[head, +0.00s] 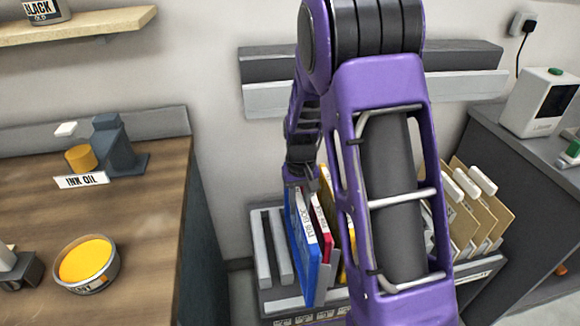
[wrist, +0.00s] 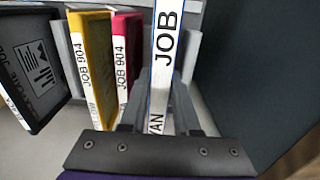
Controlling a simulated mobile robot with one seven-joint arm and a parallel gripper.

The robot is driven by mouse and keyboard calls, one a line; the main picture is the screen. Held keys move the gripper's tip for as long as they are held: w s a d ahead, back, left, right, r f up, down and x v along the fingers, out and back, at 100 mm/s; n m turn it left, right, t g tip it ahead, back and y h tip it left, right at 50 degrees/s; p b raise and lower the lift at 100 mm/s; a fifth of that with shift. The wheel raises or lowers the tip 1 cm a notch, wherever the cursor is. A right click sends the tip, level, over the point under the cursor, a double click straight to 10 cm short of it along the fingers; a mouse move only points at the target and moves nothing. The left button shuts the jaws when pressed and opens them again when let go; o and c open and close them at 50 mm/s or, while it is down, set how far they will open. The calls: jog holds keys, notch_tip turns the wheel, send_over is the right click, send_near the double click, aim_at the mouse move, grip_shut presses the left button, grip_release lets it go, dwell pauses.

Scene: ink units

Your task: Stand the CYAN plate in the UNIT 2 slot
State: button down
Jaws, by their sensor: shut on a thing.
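The cyan plate (head: 305,262) looks blue with a white label down its edge. In the wrist view its label (wrist: 164,60) reads "JOB" and "YAN". My gripper (wrist: 160,118) is shut on the plate's near edge; it also shows in the head view (head: 303,182), above the plate's top. The plate is upright at the left part of the grey rack (head: 268,300), beside the magenta plate. I cannot tell whether its bottom is seated or lifted. Small labels run along the rack's front, too small to read, so the UNIT 2 slot cannot be picked out.
A magenta plate (wrist: 124,55), a yellow plate (wrist: 92,60) and a black plate (wrist: 35,70) stand beside it. Empty slots with grey dividers (head: 265,245) lie left of the cyan plate. Tan dividers (head: 470,215) fill the right side. A wooden bench (head: 150,220) stands left.

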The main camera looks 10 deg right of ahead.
jog(key=w+r, duration=0.1)
jog(key=w, duration=0.2)
jog(key=w+r, duration=0.1)
jog(key=w, duration=0.2)
jog(key=w+r, duration=0.1)
jog(key=w, duration=0.3)
jog(key=shift+p, duration=0.4)
notch_tip(320, 180, down, 13)
jog(key=b, duration=0.8)
jog(key=shift+f, duration=0.5)
jog(key=c, duration=0.6)
grip_release()
jog(key=shift+o, duration=0.2)
notch_tip(320, 180, up, 17)
jog(key=shift+r+p, duration=0.2)
jog(key=shift+p, duration=1)
